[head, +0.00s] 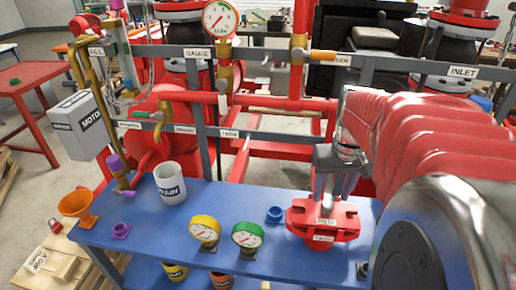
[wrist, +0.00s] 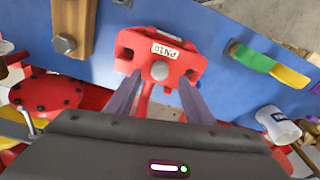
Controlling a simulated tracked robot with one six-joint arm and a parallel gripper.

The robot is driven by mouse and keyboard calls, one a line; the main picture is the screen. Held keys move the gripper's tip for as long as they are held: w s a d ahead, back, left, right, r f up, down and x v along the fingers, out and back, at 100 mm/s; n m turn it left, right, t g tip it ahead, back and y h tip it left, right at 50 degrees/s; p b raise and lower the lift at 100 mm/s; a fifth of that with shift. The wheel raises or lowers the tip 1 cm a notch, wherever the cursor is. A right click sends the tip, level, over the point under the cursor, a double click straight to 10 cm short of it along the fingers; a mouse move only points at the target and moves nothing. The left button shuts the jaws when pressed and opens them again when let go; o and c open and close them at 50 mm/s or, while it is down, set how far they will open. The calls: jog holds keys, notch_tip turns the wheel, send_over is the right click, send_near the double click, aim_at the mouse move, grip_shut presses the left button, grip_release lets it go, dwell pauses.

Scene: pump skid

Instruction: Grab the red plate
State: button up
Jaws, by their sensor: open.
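The red plate (head: 312,212) sits on the blue bench toward its right side, with a white label on it. It also shows in the wrist view (wrist: 185,66), with a label reading PN10, a round grey bolt head in its middle and a dark hole at each side. My gripper (head: 334,194) is open and points down at the plate. In the wrist view its two grey fingers (wrist: 160,82) reach toward the plate's near edge, one on each side of the bolt head. I cannot tell whether they touch it. Part of the plate's back is hidden by the fingers in the head view.
Grey rails and red pipes stand behind. Bare bench lies between mug and plate.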

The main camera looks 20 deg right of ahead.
aim_at(328, 203)
jog(key=shift+w+d+f, duration=0.1)
jog(key=shift+w+f, duration=0.1)
jog(key=shift+f, duration=1.7)
jog(key=shift+c, duration=0.5)
grip_shut()
